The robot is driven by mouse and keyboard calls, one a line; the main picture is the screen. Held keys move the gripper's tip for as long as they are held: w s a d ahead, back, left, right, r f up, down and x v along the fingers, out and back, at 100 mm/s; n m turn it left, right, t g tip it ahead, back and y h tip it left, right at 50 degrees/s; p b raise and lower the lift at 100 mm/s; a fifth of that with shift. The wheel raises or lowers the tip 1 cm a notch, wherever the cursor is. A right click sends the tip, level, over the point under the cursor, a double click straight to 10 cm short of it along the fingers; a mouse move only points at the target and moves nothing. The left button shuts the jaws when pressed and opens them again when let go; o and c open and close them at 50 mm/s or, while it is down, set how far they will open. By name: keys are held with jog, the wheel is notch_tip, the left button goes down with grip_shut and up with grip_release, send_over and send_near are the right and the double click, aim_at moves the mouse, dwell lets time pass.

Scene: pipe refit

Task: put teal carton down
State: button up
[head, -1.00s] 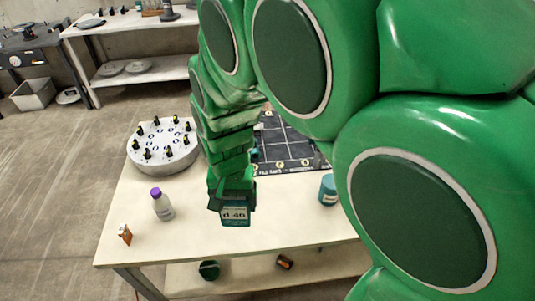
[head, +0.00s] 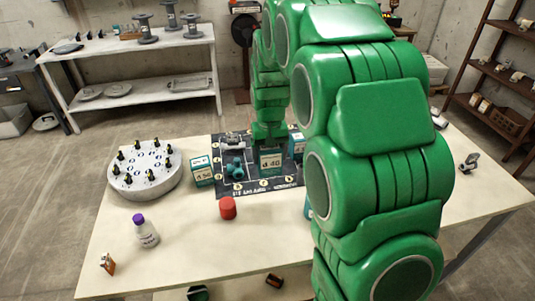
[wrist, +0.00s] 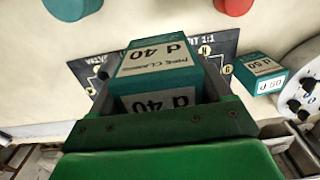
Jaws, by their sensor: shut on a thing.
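The teal carton (head: 271,160), with a white label reading "d 40", is held by my gripper (head: 270,143) over the dark printed mat (head: 232,184) on the table. In the wrist view the carton (wrist: 155,62) sits between the jaws of my gripper (wrist: 158,105), its label facing the camera. The gripper is shut on it. I cannot tell whether the carton's underside touches the mat. Another teal and white carton, marked "d 50" (wrist: 262,73), stands left of the mat in the head view (head: 202,171).
A red cylinder (head: 228,208) stands at the mat's front edge. Teal fittings (head: 235,168) lie on the mat, and another carton (head: 297,145) stands at its right. A round white stand (head: 146,172), a purple-capped bottle (head: 145,231) and a small orange item (head: 107,264) are left. The front table area is mostly clear.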

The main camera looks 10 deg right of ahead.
jog(key=shift+w+d, duration=0.55)
jog(key=shift+d, duration=0.35)
jog(key=shift+w+d, duration=0.15)
jog(key=shift+w, duration=0.1)
jog(key=shift+w+d+f, duration=0.1)
jog(key=shift+w+f, duration=3.15)
jog(key=shift+w, duration=0.15)
jog(key=shift+w+f, duration=3.25)
jog(key=shift+w, duration=0.15)
jog(key=shift+f, duration=0.15)
jog(key=o, duration=1.2)
